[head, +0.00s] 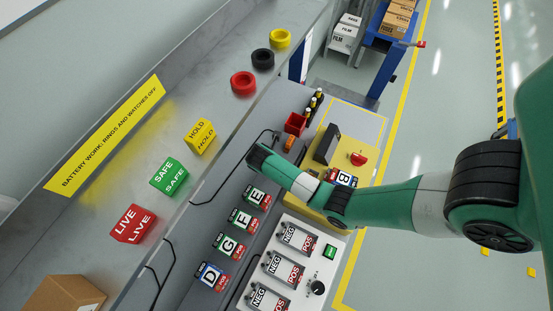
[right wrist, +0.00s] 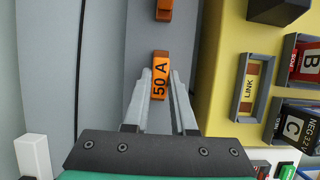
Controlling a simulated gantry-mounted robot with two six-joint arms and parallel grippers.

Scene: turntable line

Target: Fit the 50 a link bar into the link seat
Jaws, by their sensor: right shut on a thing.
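My right gripper (right wrist: 160,84) is shut on the orange 50 A link bar (right wrist: 160,66), which stands out between its two grey fingers in the right wrist view. How far the bar is from the grey surface below is hard to tell. The link seat (right wrist: 238,108) is a grey-framed slot marked LINK on the yellow fixture, to the right of the bar and apart from it. In the head view my right arm comes in from the right and hides its fingertips, the held bar and the seat. My left gripper is in neither view.
Another orange piece (right wrist: 164,10) lies beyond the held bar. A red bin (head: 295,123) stands behind. Batteries G, F and E line the grey bench.

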